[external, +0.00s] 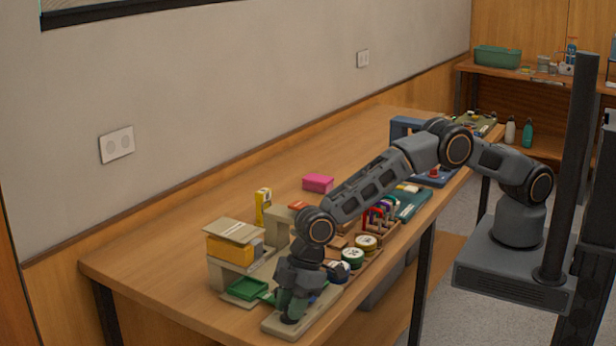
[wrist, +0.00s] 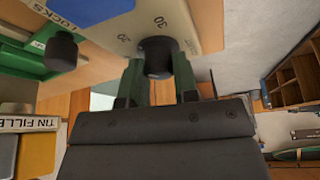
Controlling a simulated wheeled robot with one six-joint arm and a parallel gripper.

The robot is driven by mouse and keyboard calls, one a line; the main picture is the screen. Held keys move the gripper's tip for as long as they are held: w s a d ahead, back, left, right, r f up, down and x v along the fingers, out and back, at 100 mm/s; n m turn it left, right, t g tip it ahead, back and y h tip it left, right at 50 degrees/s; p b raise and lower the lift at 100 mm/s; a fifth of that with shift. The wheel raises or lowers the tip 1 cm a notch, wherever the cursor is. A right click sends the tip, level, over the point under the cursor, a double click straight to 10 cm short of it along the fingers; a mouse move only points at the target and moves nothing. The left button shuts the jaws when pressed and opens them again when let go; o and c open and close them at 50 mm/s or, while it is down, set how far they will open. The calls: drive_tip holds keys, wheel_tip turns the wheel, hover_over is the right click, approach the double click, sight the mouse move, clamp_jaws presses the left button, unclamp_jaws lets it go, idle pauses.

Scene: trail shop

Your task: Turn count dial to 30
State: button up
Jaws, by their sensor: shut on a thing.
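The count dial is a dark round knob (wrist: 157,58) on a pale plate (wrist: 205,22) in the wrist view. The numbers 20 and 30 are printed beside it; 30 lies almost straight above the knob in the picture and 20 to its left. I cannot make out a pointer mark on the knob. My gripper (wrist: 158,73) is shut on the knob, one green finger on each side. In the external view my gripper (external: 292,306) points down over the pale base plate (external: 272,324) at the table's near end, and the dial is mostly hidden by the fingers.
A green tray (external: 246,289), a yellow box (external: 229,249) and several round tins (external: 352,257) crowd around my gripper. The table's back left (external: 160,255) is clear.

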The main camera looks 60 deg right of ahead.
drive_tip(key=m+t+b, duration=0.1)
drive_tip(key=m+b, duration=0.1)
drive_tip(key=m, duration=0.1)
drive_tip(key=m+t+h+b, duration=0.1)
drive_tip(key=m+b, duration=0.1)
drive_tip(key=m, duration=0.1)
drive_tip(key=shift+s+a+f, duration=0.1)
drive_tip(key=shift+f, duration=0.05)
drive_tip(key=shift+m+t+h+b, duration=0.6)
drive_tip(key=shift+m+b, duration=0.7)
drive_tip(key=shift+m, duration=0.9)
drive_tip(key=o, duration=0.9)
drive_tip(key=shift+r, duration=0.2)
drive_tip(key=v, duration=0.9)
drive_tip(key=b+v, duration=0.1)
drive_tip(key=v, duration=0.3)
drive_tip(key=shift+s+a+r, duration=0.1)
drive_tip(key=shift+a+r, duration=0.1)
drive_tip(key=shift+r, duration=0.2)
